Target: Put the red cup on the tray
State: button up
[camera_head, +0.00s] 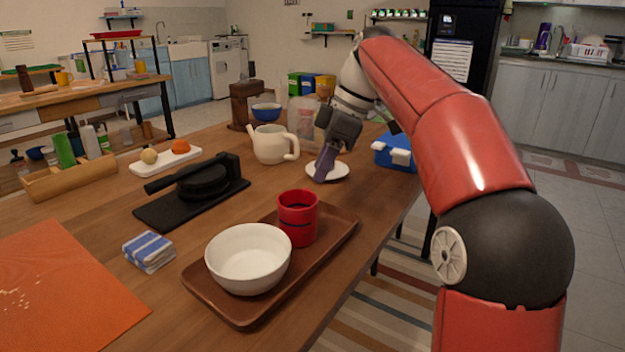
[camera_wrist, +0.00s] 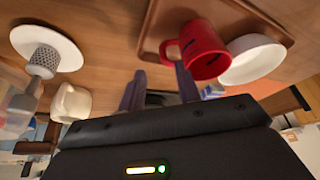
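The red cup (camera_head: 298,222) stands upright on the brown tray (camera_head: 345,232), touching or very close to the white bowl (camera_head: 238,270). The cup (camera_wrist: 206,52) also shows in the wrist view, with its handle, beside the bowl (camera_wrist: 258,62) on the tray (camera_wrist: 154,28). My gripper (camera_head: 322,172) hangs over the table beyond the tray, near a white saucer (camera_head: 342,170), apart from the cup. In the wrist view my gripper's two fingers (camera_wrist: 158,88) stand apart with nothing seen between them.
A cream teapot (camera_head: 270,144) stands left of my gripper, and a blue box (camera_head: 392,158) with white handles lies right. A black press (camera_head: 195,185) and a striped cloth (camera_head: 148,250) lie left of the tray. A grey mesh-headed object (camera_wrist: 42,62) overlaps the saucer in the wrist view.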

jog(key=v, duration=0.4)
jog(key=s+f+m+t+h, duration=0.1)
jog(key=s+f+m, duration=0.1)
jog(key=s+m, duration=0.1)
jog(key=s+d+f+m+h, duration=0.1)
jog(key=s+f+m, duration=0.1)
jog(key=s, duration=0.3)
jog(key=s+d+f+m+t+h+p, duration=0.1)
jog(key=s+f+m, duration=0.1)
jog(key=s+m, duration=0.2)
jog(key=shift+s+d+f+t, duration=0.2)
jog(key=shift+s+t, duration=0.1)
jog(key=shift+s, duration=0.1)
jog(key=s+d+f+m+t, duration=0.1)
jog(key=s+d+f+m, duration=0.1)
jog(key=s+f, duration=0.4)
jog(key=s+d+f+m+t+h, duration=0.1)
jog(key=s+d+f+m, duration=0.2)
jog(key=s+f+m, duration=0.2)
notch_tip(320, 180, down, 3)
jog(key=shift+s+f+m+h, duration=0.1)
jog(key=shift+s+m+h, duration=0.2)
jog(key=shift+s, duration=0.55)
